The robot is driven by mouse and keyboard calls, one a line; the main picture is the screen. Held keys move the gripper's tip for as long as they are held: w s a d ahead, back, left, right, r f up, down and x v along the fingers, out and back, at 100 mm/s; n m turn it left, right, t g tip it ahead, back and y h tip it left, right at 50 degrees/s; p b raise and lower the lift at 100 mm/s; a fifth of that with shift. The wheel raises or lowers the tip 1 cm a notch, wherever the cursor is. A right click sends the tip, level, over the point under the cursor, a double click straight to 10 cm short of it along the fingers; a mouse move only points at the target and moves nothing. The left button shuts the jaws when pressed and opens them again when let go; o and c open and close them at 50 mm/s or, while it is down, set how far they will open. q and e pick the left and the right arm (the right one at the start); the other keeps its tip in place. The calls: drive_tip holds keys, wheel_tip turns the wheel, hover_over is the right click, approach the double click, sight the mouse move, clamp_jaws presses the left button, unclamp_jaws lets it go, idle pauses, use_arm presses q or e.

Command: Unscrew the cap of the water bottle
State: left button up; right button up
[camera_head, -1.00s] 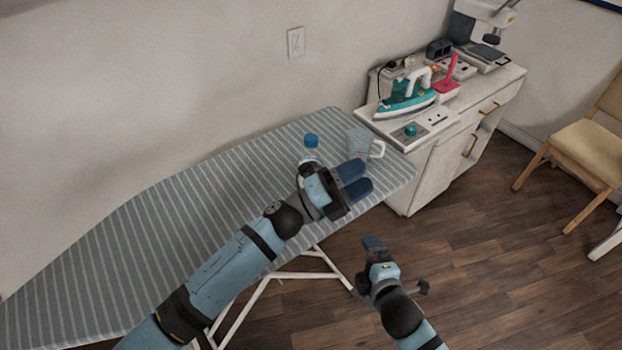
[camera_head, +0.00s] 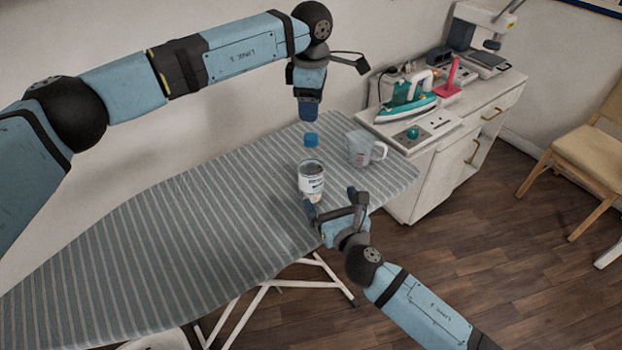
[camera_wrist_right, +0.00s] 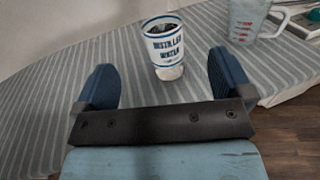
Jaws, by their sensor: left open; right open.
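The water bottle (camera_head: 311,183) stands upright on the ironing board, with a white and blue label and a blue cap (camera_head: 311,140) on top. In the right wrist view, the bottle (camera_wrist_right: 164,47) with its "distilled water" label lies ahead, between the lines of the two fingers; its cap does not show there. My left gripper (camera_head: 308,112) points down above and behind the cap in the picture, apart from it; its fingers overlap in the head view. My right gripper (camera_head: 332,200) is open and empty, near the bottle's lower right, at the board's front edge; its fingers (camera_wrist_right: 163,75) do not touch the bottle.
A clear measuring jug (camera_head: 361,149) stands on the ironing board (camera_head: 190,220), right of the bottle. A white cabinet (camera_head: 440,160) at right carries a teal iron (camera_head: 408,104) and other items. The board's left part is bare. A chair (camera_head: 585,150) stands far right.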

sight(311, 162)
drive_tip(key=x, duration=1.3)
drive_tip(key=shift+w, duration=0.3)
